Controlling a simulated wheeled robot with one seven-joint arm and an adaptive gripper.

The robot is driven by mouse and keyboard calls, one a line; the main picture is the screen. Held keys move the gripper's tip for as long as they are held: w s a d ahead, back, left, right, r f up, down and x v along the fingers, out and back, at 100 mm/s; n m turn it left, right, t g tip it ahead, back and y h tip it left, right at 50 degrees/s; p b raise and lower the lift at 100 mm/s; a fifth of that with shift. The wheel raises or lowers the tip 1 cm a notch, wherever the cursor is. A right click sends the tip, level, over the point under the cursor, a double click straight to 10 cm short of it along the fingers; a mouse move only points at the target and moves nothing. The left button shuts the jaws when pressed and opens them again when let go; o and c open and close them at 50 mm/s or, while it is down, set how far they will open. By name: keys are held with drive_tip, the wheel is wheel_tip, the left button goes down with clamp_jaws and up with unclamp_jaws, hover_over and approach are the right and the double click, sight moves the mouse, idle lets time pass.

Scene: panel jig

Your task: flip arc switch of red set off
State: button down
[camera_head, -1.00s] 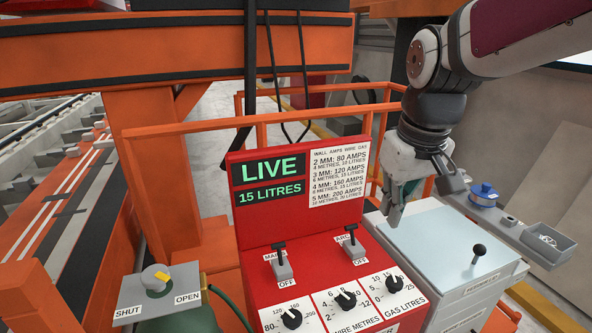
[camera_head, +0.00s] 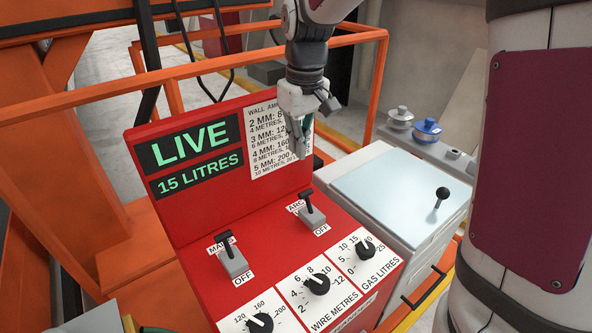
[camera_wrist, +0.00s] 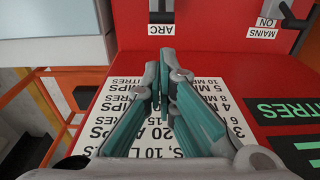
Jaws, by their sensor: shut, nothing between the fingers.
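The red set (camera_head: 190,235) stands in the middle of the head view, its sign reading LIVE and 15 LITRES. Its arc switch (camera_head: 312,212) is a grey block with a black lever tilted up, away from the OFF label. In the wrist view the ARC label (camera_wrist: 161,30) shows, with the switch partly cut off by the top edge. My gripper (camera_head: 300,155) is shut and empty, just above and behind the arc switch, in front of the chart; its fingers (camera_wrist: 165,55) point toward the ARC label in the wrist view.
The mains switch (camera_head: 232,258) is left of the arc switch, its lever also up. Three black dials, including the gas dial (camera_head: 365,249), sit in front. A grey cabinet (camera_head: 400,195) with a black-knobbed lever (camera_head: 441,196) stands right. An orange rail (camera_head: 200,65) runs behind.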

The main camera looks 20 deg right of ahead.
sight(308, 194)
drive_tip(key=f, duration=1)
drive_tip(key=shift+w+a, duration=0.15)
drive_tip(key=shift+w, duration=0.2)
drive_tip(key=shift+s+r, duration=0.15)
drive_tip(key=shift+r, duration=0.05)
drive_tip(key=shift+s+r+t+p, duration=0.1)
drive_tip(key=shift+s+t+p, duration=0.05)
drive_tip(key=shift+t+p, duration=0.2)
drive_tip(key=shift+s+d+r+t+p, duration=0.25)
drive_tip(key=shift+s+t+p, duration=0.1)
drive_tip(key=shift+t, duration=0.1)
drive_tip(key=shift+s+d+r+t+y, duration=0.2)
drive_tip(key=shift+s+t+y, duration=0.25)
drive_tip(key=shift+t, duration=0.15)
drive_tip(key=shift+s+r+p, duration=0.15)
drive_tip(key=shift+p, duration=0.25)
drive_tip(key=shift+s+d+r+p, duration=0.2)
drive_tip(key=shift+s+p, duration=0.35)
drive_tip(key=shift+s, duration=0.15)
drive_tip(key=shift+s+d+r+p, duration=0.15)
drive_tip(key=shift+s+d+p, duration=0.05)
drive_tip(key=shift+s+p, duration=0.45)
drive_tip(key=shift+s+d+f+p, duration=0.2)
drive_tip(key=shift+s+p, duration=0.2)
drive_tip(key=shift+s, duration=0.25)
drive_tip(key=shift+s+d+f+p, duration=0.1)
drive_tip(key=shift+s+d+p, duration=0.1)
drive_tip(key=shift+s+p, duration=0.3)
drive_tip(key=shift+s, duration=0.1)
